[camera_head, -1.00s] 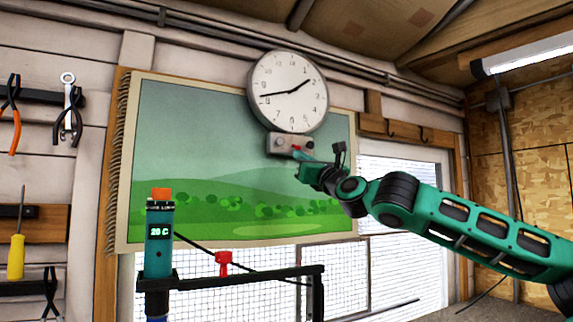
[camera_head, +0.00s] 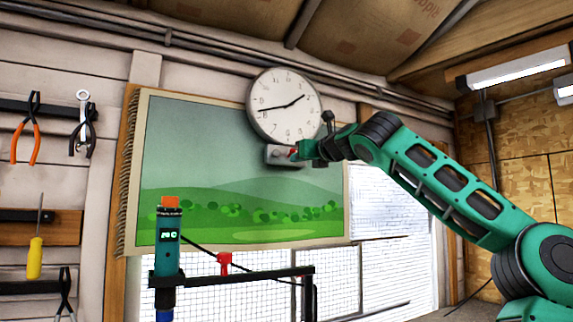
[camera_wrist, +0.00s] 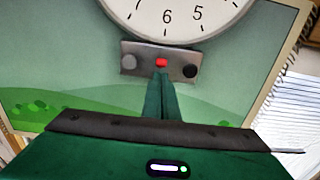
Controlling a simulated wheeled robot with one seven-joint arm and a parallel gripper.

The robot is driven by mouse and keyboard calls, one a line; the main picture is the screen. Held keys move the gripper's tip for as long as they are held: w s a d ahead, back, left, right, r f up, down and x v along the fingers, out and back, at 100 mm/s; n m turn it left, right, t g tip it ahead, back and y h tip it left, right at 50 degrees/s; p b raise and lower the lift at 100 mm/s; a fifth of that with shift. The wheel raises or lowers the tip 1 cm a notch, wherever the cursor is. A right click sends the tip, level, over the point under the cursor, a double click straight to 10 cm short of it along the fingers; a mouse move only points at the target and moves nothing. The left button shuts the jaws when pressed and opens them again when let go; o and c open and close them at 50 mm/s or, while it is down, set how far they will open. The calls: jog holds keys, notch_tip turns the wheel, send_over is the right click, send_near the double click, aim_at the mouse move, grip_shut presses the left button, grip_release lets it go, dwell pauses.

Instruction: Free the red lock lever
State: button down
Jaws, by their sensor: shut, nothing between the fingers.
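A white wall clock (camera_head: 284,105) has a grey box (camera_head: 284,163) under its dial. The red part also shows in the head view (camera_head: 293,153), beside my fingertips. My gripper (camera_head: 298,152) is shut and empty, at the box's right side. In the wrist view, the green fingers (camera_wrist: 161,76) end just below the red part. I cannot tell whether they touch it.
A landscape picture (camera_head: 190,130) hangs behind the clock. A red clamp (camera_head: 224,263) sits on a black rail (camera_head: 240,277) below, beside a teal upright device (camera_head: 168,240) with an orange top. Pliers (camera_head: 27,130) and a yellow screwdriver (camera_head: 35,258) hang at the left.

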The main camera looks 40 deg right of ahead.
jog(key=shift+f, duration=0.1)
jog(key=s+a+f, duration=0.1)
jog(key=s+a, duration=0.1)
jog(key=s, duration=0.9)
jog(key=shift+f, duration=0.35)
